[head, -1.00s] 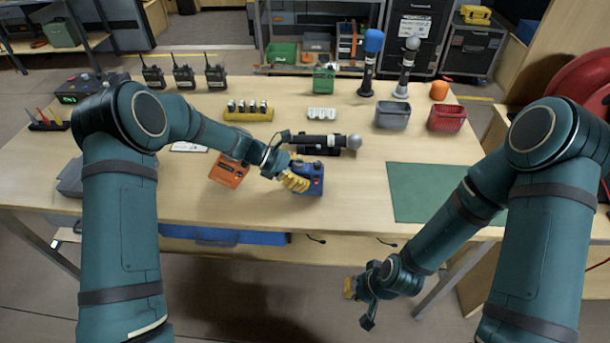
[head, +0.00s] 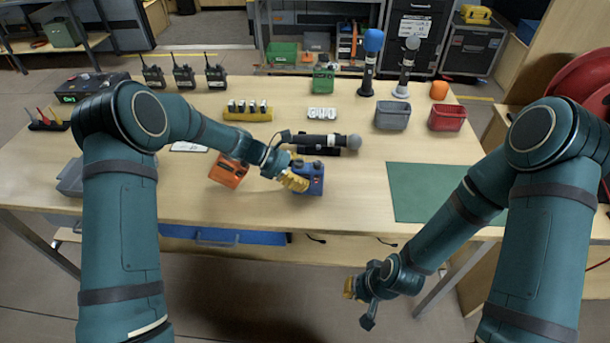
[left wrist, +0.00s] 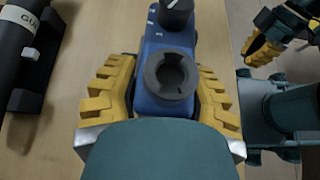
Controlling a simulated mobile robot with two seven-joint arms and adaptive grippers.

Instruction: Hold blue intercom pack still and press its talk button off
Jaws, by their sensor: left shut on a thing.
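The blue intercom pack (head: 315,181) stands near the table's front edge, left of the green mat. My left gripper (head: 297,181) is shut on it. In the left wrist view, its yellow ridged fingers lie along both sides of the blue pack (left wrist: 163,42). A dark round socket and a dark knob with a white mark show on the pack there. I cannot make out the talk button. My right gripper (head: 354,290) hangs low in front of the table, apart from the pack.
An orange pack (head: 228,171) sits close left of my left gripper. A dark microphone (head: 322,141) lies on a cradle just behind the blue pack. The green mat (head: 440,193) is bare. Grey (head: 393,116) and red (head: 447,118) bins stand farther back.

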